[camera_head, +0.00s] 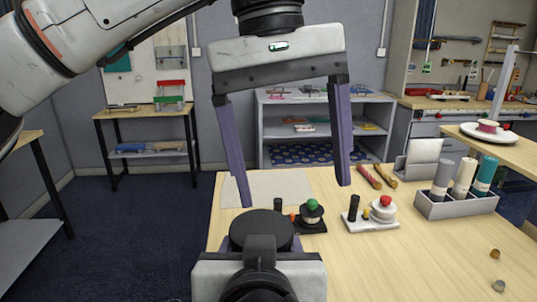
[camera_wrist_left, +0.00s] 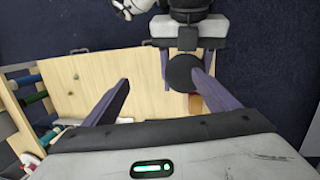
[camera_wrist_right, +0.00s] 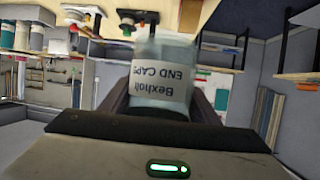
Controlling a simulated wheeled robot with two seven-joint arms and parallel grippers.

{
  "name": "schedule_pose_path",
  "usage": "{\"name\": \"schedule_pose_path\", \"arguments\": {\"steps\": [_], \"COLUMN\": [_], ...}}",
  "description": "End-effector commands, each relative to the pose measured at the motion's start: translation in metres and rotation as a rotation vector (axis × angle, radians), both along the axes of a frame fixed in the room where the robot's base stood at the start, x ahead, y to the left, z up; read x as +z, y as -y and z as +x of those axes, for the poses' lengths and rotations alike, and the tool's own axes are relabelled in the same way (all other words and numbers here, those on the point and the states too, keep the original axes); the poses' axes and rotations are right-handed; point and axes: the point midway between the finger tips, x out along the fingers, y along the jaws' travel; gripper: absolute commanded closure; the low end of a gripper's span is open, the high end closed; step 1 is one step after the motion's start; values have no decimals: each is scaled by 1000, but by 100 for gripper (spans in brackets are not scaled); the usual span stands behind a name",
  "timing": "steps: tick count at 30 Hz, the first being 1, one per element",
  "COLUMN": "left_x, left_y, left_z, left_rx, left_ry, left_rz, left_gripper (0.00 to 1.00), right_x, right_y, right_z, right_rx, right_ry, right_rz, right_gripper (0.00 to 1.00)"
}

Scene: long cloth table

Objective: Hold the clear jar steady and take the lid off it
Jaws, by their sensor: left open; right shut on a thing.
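The clear jar (camera_wrist_right: 160,72) shows upside down in the right wrist view, with a white label reading "Bexholt END CAPS". My right gripper (camera_wrist_right: 162,98) is shut on it. In the head view the black round lid (camera_head: 262,230) tops the jar above my right gripper (camera_head: 260,262), which hides the jar's body. The lid also shows from above in the left wrist view (camera_wrist_left: 184,73). My left gripper (camera_head: 296,193) is open and empty, raised beyond the lid, its fingers pointing down. In the left wrist view the lid appears by my left gripper's right finger, apart from it as far as I can tell.
A black base with a green knob (camera_head: 312,216) and a white base with a red knob (camera_head: 372,215) stand on the table (camera_head: 420,260). A grey holder (camera_head: 457,204) carries several cylinders at right. Two small pieces lie near the right edge. The table's front right is mostly clear.

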Motion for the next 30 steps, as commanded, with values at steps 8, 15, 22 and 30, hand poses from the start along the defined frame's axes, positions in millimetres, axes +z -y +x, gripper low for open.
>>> {"name": "schedule_pose_path", "arguments": {"steps": [8,15,22,30], "left_x": [6,-29,-59,-69], "left_y": [-28,-29,-28,-28], "left_z": [7,7,7,7], "left_rx": [-38,-39,-39,-37], "left_ry": [98,97,97,98], "left_rz": [172,172,169,168], "left_gripper": [19,19,19,19], "right_x": [0,0,0,0], "right_y": [0,0,0,0], "right_z": [0,0,0,0], "right_rx": [0,0,0,0], "right_ry": [1,1,1,1], "right_rz": [0,0,0,0], "right_gripper": [100,100,100,100]}}
